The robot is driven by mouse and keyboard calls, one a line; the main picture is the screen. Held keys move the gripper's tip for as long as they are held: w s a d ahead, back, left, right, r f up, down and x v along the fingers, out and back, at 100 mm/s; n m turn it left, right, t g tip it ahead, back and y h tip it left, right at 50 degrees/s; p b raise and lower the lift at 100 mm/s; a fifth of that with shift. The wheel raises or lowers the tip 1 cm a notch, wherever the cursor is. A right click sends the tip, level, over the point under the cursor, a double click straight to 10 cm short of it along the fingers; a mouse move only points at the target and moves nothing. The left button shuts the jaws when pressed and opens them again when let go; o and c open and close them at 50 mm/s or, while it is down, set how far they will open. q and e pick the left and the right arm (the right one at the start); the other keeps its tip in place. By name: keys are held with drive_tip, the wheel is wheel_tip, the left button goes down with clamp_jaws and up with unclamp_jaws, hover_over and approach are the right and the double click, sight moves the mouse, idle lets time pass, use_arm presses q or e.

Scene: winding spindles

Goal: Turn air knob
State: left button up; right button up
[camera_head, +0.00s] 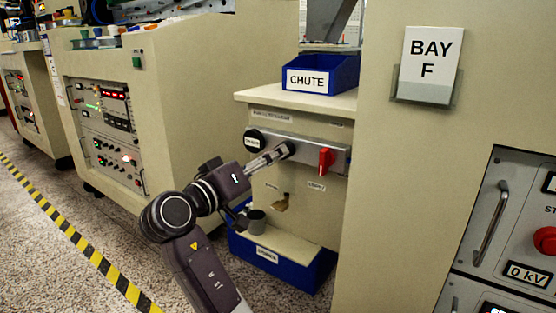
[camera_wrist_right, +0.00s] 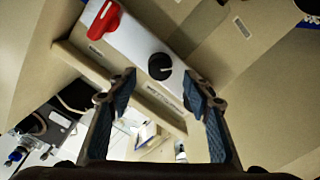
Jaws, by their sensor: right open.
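A grey panel (camera_head: 310,153) on the beige cabinet carries a red knob (camera_head: 326,160) on its right, with a black knob (camera_head: 289,149) left of it. A dark round part (camera_head: 252,139) sits at the panel's left end. The labels are too small to read, so I cannot tell which one is the air knob. My right gripper (camera_head: 268,158) is at the panel, close to the black knob. In the right wrist view the open fingers (camera_wrist_right: 163,100) are empty, and the black knob (camera_wrist_right: 160,66) lies ahead between them. The red knob (camera_wrist_right: 103,20) is at upper left. My left gripper is not in view.
A blue bin labelled CHUTE (camera_head: 322,75) stands on the cabinet top. A beige wall with a BAY F sign (camera_head: 428,65) closes the right side. Open floor lies to the left.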

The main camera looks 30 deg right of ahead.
drive_tip(key=shift+b+x, duration=0.65)
drive_tip(key=shift+x, duration=1.5)
drive_tip(key=shift+c, duration=0.6)
drive_tip(key=c, duration=1)
drive_tip(key=shift+m+p, duration=0.45)
drive_tip(key=shift+m, duration=0.05)
drive_tip(key=o, duration=1.1)
